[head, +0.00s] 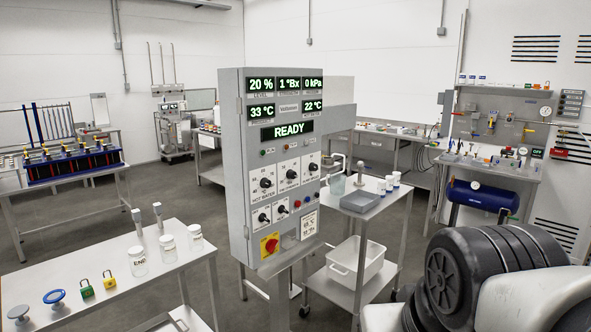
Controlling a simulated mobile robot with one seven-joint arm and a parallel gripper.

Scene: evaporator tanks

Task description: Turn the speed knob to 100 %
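A grey control cabinet (235,150) stands upright on a post in the middle of the head view. Its displays read 20 %, 1 °Bx, 0 kPa, 33 °C, 22 °C and READY. Below them are three black dial knobs in a row: a left knob (266,183), a middle knob (292,174) and a right knob (313,167). Two smaller black knobs sit under these, the left one (263,217) and the right one (282,209). The labels are too small to tell which is the speed knob or its setting. My gripper is out of view; part of my arm shows at lower right.
A red and yellow switch (270,245) is low on the cabinet. A table with jars and padlocks (60,270) stands at left front. A steel cart (345,292) with a white tub (357,262) stands close right of the cabinet. Open floor shows behind left.

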